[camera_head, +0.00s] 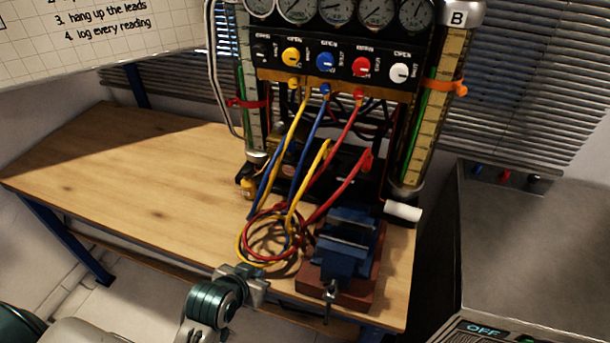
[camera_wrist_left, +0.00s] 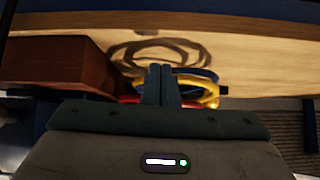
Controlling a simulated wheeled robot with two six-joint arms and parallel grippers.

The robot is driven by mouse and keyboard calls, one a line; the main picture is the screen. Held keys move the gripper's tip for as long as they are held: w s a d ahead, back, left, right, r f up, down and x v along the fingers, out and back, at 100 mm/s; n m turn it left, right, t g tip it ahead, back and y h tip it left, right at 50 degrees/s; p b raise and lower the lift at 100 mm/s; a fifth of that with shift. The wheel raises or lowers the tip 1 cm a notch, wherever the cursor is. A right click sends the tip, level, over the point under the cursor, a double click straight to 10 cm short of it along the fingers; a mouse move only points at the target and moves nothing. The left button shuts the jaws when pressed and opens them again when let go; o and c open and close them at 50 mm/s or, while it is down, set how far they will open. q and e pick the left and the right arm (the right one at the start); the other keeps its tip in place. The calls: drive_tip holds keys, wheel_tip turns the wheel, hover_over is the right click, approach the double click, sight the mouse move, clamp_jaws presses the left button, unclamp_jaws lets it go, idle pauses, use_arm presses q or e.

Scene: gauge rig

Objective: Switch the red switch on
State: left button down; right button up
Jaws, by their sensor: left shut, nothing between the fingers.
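A red round knob (camera_head: 361,66) sits on the black gauge panel (camera_head: 300,67), between a blue knob (camera_head: 325,61) and a white knob (camera_head: 399,72). A much smaller red part (camera_head: 505,175) shows on the back of the grey cabinet at the right; I cannot tell which of the two is the red switch. My left gripper (camera_head: 262,284) is at the table's front edge, below the coiled hoses and well away from both. Its fingers (camera_wrist_left: 161,84) are shut and empty in the left wrist view. My right gripper is not in view.
A blue vise (camera_head: 345,243) on a red-brown base (camera_head: 320,284) stands right of my left gripper. Coiled hoses (camera_head: 262,250) lie behind it. A white cylinder (camera_head: 403,211) lies near the vise. The grey cabinet (camera_head: 545,240) has an OFF display (camera_head: 483,330). The table's left part is clear.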

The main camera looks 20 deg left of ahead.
sight(311, 175)
use_arm(q)
drive_tip(key=w+d+r+t, duration=0.4)
drive_tip(key=w+r+t, duration=0.2)
drive_tip(key=w+r, duration=0.5)
drive_tip(key=shift+w+r+n+t, duration=0.3)
drive_tip(key=shift+w+t, duration=0.1)
drive_tip(key=shift+w, duration=0.45)
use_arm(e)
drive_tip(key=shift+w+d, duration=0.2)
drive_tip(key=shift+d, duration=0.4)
